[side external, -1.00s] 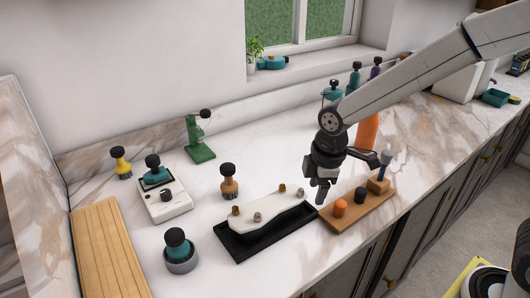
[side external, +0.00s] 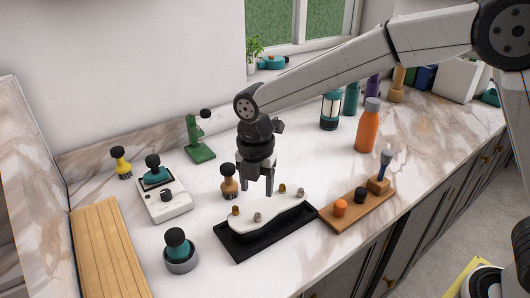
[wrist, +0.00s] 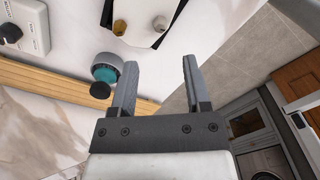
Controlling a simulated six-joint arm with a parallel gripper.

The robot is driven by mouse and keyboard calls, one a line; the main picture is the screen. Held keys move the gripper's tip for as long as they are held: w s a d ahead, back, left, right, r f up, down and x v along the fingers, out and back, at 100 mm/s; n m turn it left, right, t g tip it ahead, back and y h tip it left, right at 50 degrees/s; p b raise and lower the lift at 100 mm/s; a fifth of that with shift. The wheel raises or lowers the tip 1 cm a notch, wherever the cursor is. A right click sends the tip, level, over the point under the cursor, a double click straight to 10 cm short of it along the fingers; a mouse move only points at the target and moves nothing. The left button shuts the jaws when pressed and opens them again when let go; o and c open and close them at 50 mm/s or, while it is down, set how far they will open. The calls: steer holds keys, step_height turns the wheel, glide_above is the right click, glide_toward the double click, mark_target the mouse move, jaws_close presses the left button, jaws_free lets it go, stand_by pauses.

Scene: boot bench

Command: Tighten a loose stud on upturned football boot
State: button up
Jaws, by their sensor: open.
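The upturned boot's white sole (side external: 272,221) lies in a black tray (side external: 240,254). Brass studs (side external: 282,188) and grey studs (side external: 257,217) stand on it; which one is loose I cannot tell. In the wrist view a brass stud (wrist: 120,26) and a grey stud (wrist: 159,23) show at the top edge. My gripper (side external: 256,190) is open and empty, pointing down above the counter by the sole's far edge. Its two fingers also show apart in the wrist view (wrist: 159,62). A blue-handled tool (side external: 386,160) stands upright in a wooden block right of the tray.
The wooden block (side external: 360,212) also holds an orange and a black knob. A brown black-topped piece (side external: 229,186) stands close to my gripper. A white device (side external: 163,204) and a teal-topped grey pot (side external: 180,262) are at left. An orange bottle (side external: 368,130) stands behind at right.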

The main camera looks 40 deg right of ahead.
mark_target(258, 214)
steer(key=shift+f, duration=0.1)
steer(key=shift+f, duration=3.8)
jaws_close()
